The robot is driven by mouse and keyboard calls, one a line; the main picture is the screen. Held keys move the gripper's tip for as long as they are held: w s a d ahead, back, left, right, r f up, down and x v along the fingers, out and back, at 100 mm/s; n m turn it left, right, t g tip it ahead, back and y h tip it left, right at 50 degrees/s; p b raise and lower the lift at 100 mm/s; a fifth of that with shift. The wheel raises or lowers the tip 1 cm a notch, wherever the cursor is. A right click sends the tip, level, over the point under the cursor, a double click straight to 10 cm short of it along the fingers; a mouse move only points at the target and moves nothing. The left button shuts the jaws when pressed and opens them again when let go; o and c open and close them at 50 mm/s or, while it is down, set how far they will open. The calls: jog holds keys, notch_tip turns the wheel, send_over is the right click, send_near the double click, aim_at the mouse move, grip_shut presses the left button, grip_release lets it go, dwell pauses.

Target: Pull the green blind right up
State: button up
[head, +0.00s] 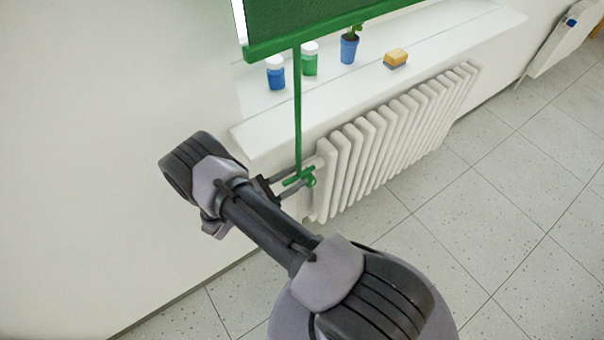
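The green blind (310,14) hangs in the window at the top, its lower part in view with a green bottom bar (345,28). A green pull strip (298,110) hangs straight down from the bar, past the sill, to a green handle (299,178) with a crossbar. My gripper (302,177) is at the handle, beside the radiator's left end. Its two dark fingers stand apart, one on the upper side and one on the lower side of the handle. A gap seems to show between fingers and handle. The blind's upper part is out of view.
The white radiator (400,135) stands below, close to my gripper. The tiled floor (520,200) at right is clear.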

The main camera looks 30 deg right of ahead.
jog(key=shift+d, duration=1.4)
grip_shut()
dwell(0.4)
